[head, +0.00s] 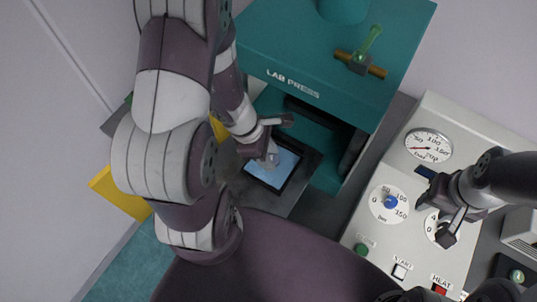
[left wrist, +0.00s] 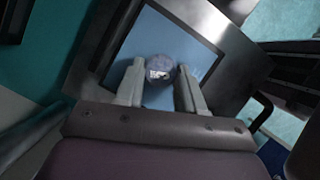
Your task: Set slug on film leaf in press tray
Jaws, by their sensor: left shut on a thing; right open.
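My left gripper (left wrist: 160,92) is shut on the slug (left wrist: 160,68), a small dark round piece with a pale mark, seen between the two fingers in the left wrist view. Behind the slug lies the light blue film leaf (left wrist: 195,50), inside the dark frame of the press tray (left wrist: 240,65). In the head view the film leaf (head: 270,170) shows in the tray (head: 297,187) in front of the press, and my left gripper (head: 271,155) is over its upper left part. I cannot tell whether the slug touches the film. My right gripper (head: 449,231) is open and empty over the control panel.
The teal lab press (head: 330,85) stands behind the tray, with a brass valve handle (head: 362,65) on top. A pale control panel (head: 395,240) with a gauge, dials and buttons is at right. A yellow object (head: 120,195) is at left.

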